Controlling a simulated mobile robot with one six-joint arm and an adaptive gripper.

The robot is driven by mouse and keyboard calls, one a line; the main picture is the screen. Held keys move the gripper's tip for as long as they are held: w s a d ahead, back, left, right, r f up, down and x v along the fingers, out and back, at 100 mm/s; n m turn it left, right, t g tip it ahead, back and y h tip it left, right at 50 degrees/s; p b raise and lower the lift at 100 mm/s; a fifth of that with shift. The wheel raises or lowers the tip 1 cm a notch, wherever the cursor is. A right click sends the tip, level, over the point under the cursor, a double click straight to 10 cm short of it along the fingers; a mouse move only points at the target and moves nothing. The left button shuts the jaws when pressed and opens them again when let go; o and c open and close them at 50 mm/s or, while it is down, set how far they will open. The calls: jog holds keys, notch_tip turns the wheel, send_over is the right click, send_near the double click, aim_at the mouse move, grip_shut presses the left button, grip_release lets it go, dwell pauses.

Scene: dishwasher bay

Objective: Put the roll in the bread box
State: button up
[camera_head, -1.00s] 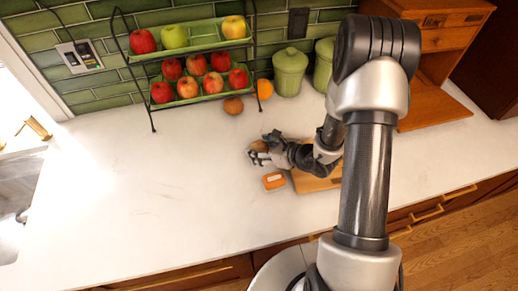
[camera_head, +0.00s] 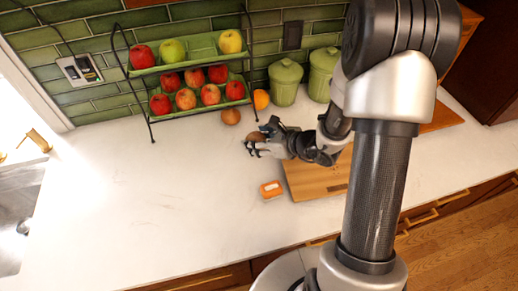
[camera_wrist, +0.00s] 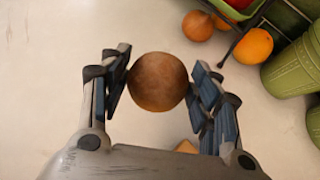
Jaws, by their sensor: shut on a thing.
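A round brown roll (camera_wrist: 158,82) sits between the fingers of my gripper (camera_wrist: 157,88) in the wrist view. The fingers are shut on it, one on each side. In the head view the roll (camera_head: 256,137) shows at the tip of my gripper (camera_head: 258,146), over the white counter in front of the fruit rack. A wooden piece (camera_head: 444,116) at the right, perhaps the bread box, is mostly hidden behind my arm; only part of its base and side show.
A two-tier rack (camera_head: 196,98) holds apples. A second brown round thing (camera_head: 231,116) and an orange (camera_head: 262,99) lie by it, near green canisters (camera_head: 286,82). A cutting board (camera_head: 318,178) and a small orange-and-white item (camera_head: 271,189) lie nearer. The left counter is clear.

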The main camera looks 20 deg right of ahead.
aim_at(259, 138)
notch_tip(259, 138, up, 9)
jog(key=shift+r+p, duration=0.2)
jog(key=shift+p, duration=0.9)
jog(key=shift+r, duration=0.2)
jog(key=m+h+b, duration=0.1)
jog(key=b, duration=0.2)
jog(key=shift+a+r+t, duration=0.15)
jog(key=shift+r+t, duration=0.05)
jog(key=shift+t, duration=0.1)
jog(key=m+h+b, duration=0.1)
jog(key=s+r+m+t+h+b, duration=0.1)
jog(key=b, duration=0.1)
jog(key=shift+s+a, duration=0.1)
